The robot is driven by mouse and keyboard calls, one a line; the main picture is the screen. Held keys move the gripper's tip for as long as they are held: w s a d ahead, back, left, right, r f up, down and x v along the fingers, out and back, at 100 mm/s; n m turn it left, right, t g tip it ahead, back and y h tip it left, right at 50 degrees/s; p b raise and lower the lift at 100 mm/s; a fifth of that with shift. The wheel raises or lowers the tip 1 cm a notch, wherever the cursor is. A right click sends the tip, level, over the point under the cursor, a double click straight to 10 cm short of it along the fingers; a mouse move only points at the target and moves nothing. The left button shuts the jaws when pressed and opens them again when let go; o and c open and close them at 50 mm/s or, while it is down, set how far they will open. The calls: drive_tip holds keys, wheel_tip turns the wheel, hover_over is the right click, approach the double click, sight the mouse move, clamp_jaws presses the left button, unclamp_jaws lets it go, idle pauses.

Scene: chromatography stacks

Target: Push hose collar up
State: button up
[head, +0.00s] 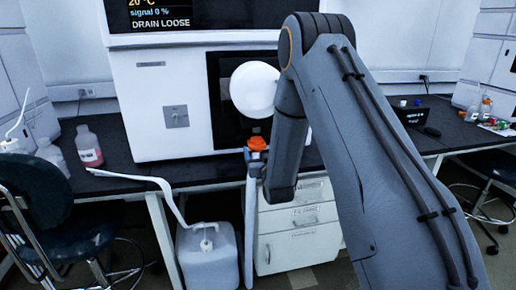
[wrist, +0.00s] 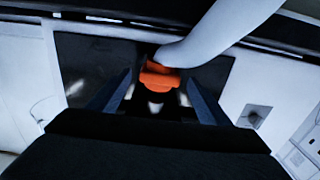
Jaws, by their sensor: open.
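The orange hose collar (head: 257,143) sits at the front of the white instrument, just above the bench's front edge. The pale hose (head: 250,215) hangs down from it in the head view. In the wrist view the collar (wrist: 158,78) shows in the gap between the fingers, with the hose (wrist: 225,32) running off to the upper right. My gripper (wrist: 158,100) is open, one finger on each side of the collar. I cannot tell whether either finger touches it. In the head view my arm hides most of the gripper.
The instrument (head: 150,110) stands on a dark bench, its screen (head: 180,14) reading "DRAIN LOOSE" and "signal 0 %". A translucent jug (head: 208,262) with another hose stands on the floor, left of white drawers (head: 296,245). A chair (head: 60,215) is at left.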

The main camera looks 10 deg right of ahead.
sight(256, 144)
drive_tip(key=shift+w, duration=1.4)
